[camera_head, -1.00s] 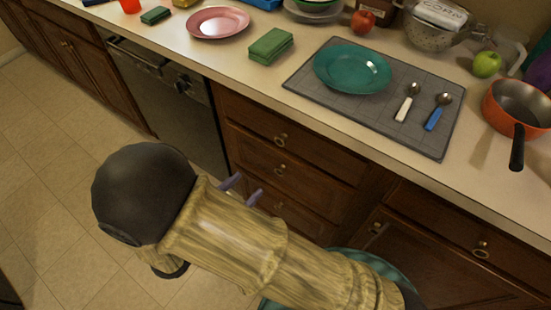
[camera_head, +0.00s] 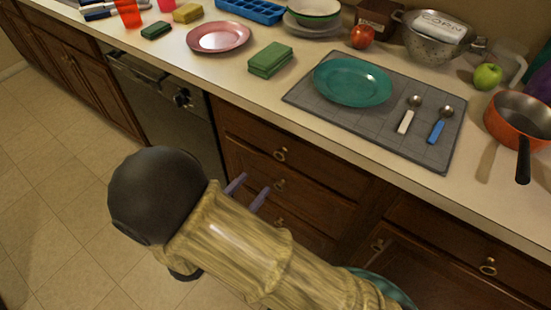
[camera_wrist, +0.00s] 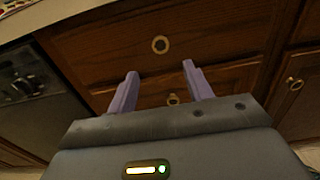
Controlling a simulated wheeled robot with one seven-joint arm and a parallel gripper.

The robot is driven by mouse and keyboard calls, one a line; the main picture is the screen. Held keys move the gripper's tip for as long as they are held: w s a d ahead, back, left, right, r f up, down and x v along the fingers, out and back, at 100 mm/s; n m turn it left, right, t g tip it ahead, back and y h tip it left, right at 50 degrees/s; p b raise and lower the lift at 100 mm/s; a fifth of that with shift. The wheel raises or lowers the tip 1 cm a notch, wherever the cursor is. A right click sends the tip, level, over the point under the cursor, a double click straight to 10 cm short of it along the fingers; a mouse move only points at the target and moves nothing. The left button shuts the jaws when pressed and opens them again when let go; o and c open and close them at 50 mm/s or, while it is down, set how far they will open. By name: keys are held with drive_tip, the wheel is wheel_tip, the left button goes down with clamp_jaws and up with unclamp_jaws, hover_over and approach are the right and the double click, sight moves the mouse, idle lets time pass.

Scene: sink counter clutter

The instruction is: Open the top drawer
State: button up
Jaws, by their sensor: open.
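The top drawer (camera_head: 310,163) is a dark brown wooden front under the counter, closed, with a brass ring pull (camera_head: 280,154) at its middle. It shows in the wrist view as the upper drawer (camera_wrist: 215,35), with its pull (camera_wrist: 160,45) above and between my fingers. My gripper (camera_head: 248,191) is open and empty, in front of the drawer stack. In the wrist view, its two purple fingers (camera_wrist: 160,85) stand apart and appear clear of the pull. A lower drawer's pull (camera_wrist: 172,99) shows between them.
A dishwasher (camera_head: 165,105) stands left of the drawers, a cabinet (camera_head: 435,270) right. On the counter are a grey mat (camera_head: 300,90) with a teal plate (camera_head: 352,82), and an orange pan (camera_head: 515,120) whose handle overhangs towards the front. Open floor lies at left.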

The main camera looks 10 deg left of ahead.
sight(279, 157)
drive_tip(key=x, duration=1)
drive_tip(key=shift+w+d+b, duration=0.15)
drive_tip(key=shift+w+b, duration=0.2)
drive_tip(key=shift+b, duration=0.05)
drive_tip(key=shift+c, duration=0.4)
clamp_jaws()
